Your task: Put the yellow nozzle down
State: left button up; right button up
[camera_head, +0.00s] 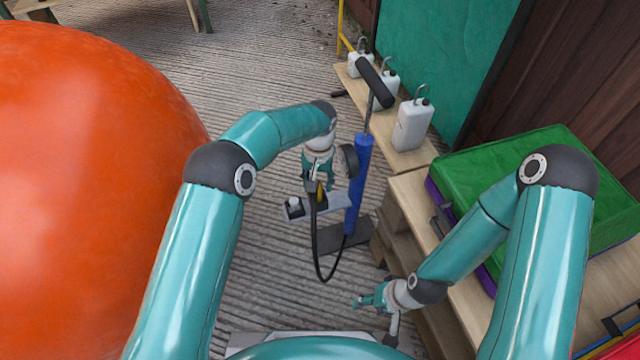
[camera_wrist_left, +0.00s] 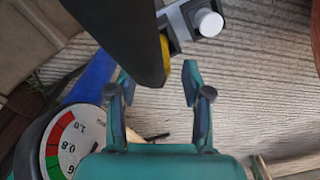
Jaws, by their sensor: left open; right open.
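The yellow nozzle (camera_head: 319,194) is at a small grey holder (camera_head: 328,203) beside the blue pump (camera_head: 358,185). In the left wrist view only a yellow sliver (camera_wrist_left: 165,52) shows past a dark, tapered part, probably the hose end; I cannot tell how deep the nozzle sits. My left gripper (camera_head: 318,182) is just above it. In the wrist view the left fingers (camera_wrist_left: 157,82) are apart, with the tip of the dark part near the gap between them. My right gripper (camera_head: 372,302) is open and empty, low near the wooden bench.
A white nozzle (camera_head: 294,203) stands in the holder. The pump's gauge (camera_head: 348,160) is close to my left gripper, and a black hose (camera_head: 316,250) loops below. An orange inflated ball (camera_head: 80,190) fills the left. White canisters (camera_head: 411,125) and a green case (camera_head: 560,165) are right.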

pick_arm(q)
notch_tip(320, 180, up, 8)
jog(key=shift+r+p, duration=0.25)
jog(key=shift+p, duration=0.9)
jog(key=s+a+f+n+h, duration=0.1)
jog(key=s+a+f+h, duration=0.35)
jog(key=s+f, duration=0.75)
jog(key=s+a+f+n, duration=0.1)
jog(key=s+a+f, duration=0.1)
jog(key=s, duration=0.6)
jog(key=s+a+f+n, duration=0.2)
jog(key=s+a, duration=0.3)
jog(key=s, duration=0.4)
jog(key=shift+a+f+t, duration=0.15)
jog(key=shift+f+t, duration=0.15)
jog(key=shift+f, duration=0.2)
jog(key=shift+w+r, duration=0.1)
jog(key=shift+r, duration=0.05)
notch_tip(320, 180, up, 33)
jog(key=p, duration=3.2)
jog(key=shift+f+p, duration=0.2)
jog(key=shift+p, duration=0.2)
